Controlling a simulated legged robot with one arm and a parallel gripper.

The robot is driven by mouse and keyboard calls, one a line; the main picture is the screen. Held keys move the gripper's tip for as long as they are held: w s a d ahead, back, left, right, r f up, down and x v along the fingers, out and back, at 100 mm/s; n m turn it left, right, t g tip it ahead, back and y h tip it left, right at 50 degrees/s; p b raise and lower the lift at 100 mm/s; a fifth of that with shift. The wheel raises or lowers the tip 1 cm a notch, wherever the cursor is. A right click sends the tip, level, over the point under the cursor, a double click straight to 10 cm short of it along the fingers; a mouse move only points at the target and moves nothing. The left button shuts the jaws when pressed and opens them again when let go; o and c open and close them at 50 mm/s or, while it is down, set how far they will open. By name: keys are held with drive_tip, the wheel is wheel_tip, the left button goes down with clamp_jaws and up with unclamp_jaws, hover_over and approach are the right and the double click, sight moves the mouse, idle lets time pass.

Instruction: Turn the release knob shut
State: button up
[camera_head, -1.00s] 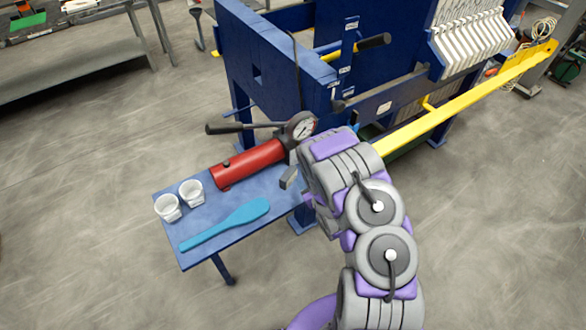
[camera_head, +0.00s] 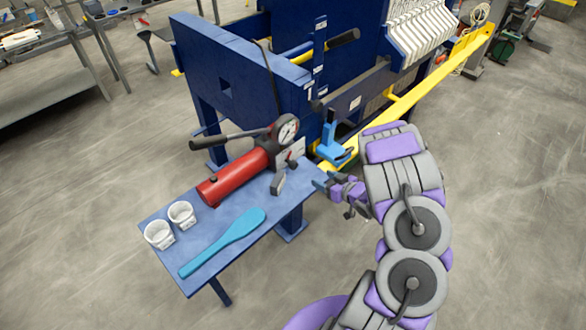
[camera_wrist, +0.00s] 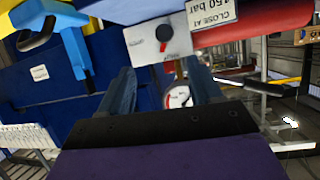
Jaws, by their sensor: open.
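The release knob is a small black knob with a red mark, on a silver plate of the pump. It shows in the wrist view (camera_wrist: 163,33), and small in the head view (camera_head: 289,157) below the pressure gauge (camera_head: 286,130). The red hand pump (camera_head: 235,175) lies on the blue shelf (camera_head: 165,222). My gripper (camera_head: 324,184) is open and empty, to the right of the pump and apart from the knob. In the wrist view its fingers (camera_wrist: 163,88) flank the gauge, with the knob beyond, near the top. That picture appears upside down.
A black pump lever (camera_head: 230,137) reaches left from the gauge. A light blue handle (camera_head: 332,140) stands right of the pump, close above my gripper. A blue paddle (camera_head: 225,243) and two white cups (camera_head: 159,235) lie on the shelf. The floor at right is clear.

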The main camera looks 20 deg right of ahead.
sight(295, 167)
drive_tip(key=w+a+f, duration=0.1)
drive_tip(key=w+a, duration=0.1)
drive_tip(key=w, duration=0.1)
drive_tip(key=w+a+f, duration=0.1)
drive_tip(key=w+a, duration=0.1)
drive_tip(key=w, duration=0.2)
drive_tip(key=w+a+f+b, duration=0.1)
drive_tip(key=w+f, duration=0.1)
drive_tip(key=w, duration=0.1)
drive_tip(key=shift+w+a+f, duration=0.1)
drive_tip(key=shift+w+a, duration=0.15)
drive_tip(key=shift+a, duration=0.15)
drive_tip(key=w+d+f, duration=0.1)
drive_tip(key=w+d, duration=0.1)
drive_tip(key=shift+w+d+f, duration=0.2)
drive_tip(key=shift+w+f, duration=0.1)
drive_tip(key=shift+f, duration=0.1)
drive_tip(key=shift+w+d, duration=0.3)
drive_tip(key=shift+w, duration=0.05)
drive_tip(key=shift+w+a+r, duration=0.1)
drive_tip(key=shift+a, duration=1.45)
drive_tip(key=shift+c, duration=0.2)
drive_tip(key=shift+d, duration=1.1)
drive_tip(key=c, duration=0.6)
drive_tip(key=shift+c, duration=0.8)
drive_tip(key=shift+a, duration=0.5)
drive_tip(key=shift+c, duration=1.2)
